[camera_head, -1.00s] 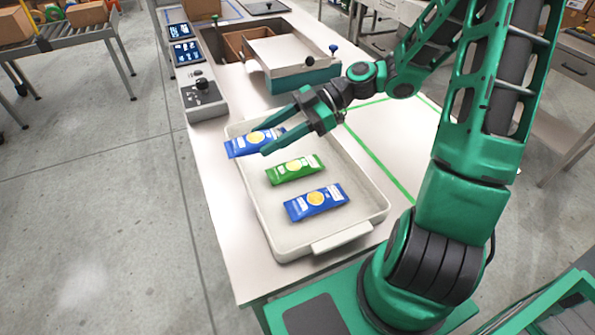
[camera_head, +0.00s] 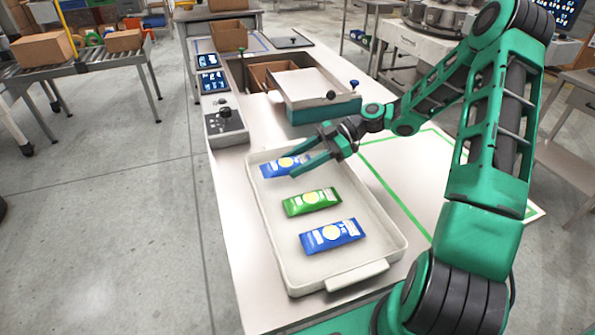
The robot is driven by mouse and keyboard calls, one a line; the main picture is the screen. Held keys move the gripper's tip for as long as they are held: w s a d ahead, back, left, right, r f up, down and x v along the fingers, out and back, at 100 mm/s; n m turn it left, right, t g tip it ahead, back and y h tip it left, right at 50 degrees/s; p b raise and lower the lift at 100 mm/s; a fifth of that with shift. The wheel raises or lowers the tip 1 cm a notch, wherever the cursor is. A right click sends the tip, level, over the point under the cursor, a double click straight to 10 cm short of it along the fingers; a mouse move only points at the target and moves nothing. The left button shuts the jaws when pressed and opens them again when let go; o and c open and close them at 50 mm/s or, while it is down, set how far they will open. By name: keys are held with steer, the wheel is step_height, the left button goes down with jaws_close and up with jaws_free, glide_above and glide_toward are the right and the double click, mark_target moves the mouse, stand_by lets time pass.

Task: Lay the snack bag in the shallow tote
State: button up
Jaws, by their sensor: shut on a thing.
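The shallow tote (camera_head: 370,222) is a long, pale tray on the table, with a handle at its near end. The fingers partly cover this bag. The bag appears within the tote's walls, low at the far end; I cannot tell whether it touches the floor. A green snack bag (camera_head: 312,202) lies flat in the middle of the tote. Another blue snack bag (camera_head: 332,236) lies nearer the handle.
A control box (camera_head: 224,122) with a black knob stands at the table's left edge. A teal-sided weigher (camera_head: 318,100) is behind the tote. Green tape (camera_head: 392,200) marks clear table on the right. A roller conveyor (camera_head: 85,62) with cartons is at the back left.

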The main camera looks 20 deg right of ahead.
step_height(320, 180, down, 4)
steer(key=shift+r, duration=0.2)
steer(key=o, duration=1)
steer(key=shift+o, duration=0.2)
steer(key=shift+d+r, duration=0.1)
steer(key=v, duration=1.1)
steer(key=shift+d+r, duration=0.1)
steer(key=shift+d, duration=0.3)
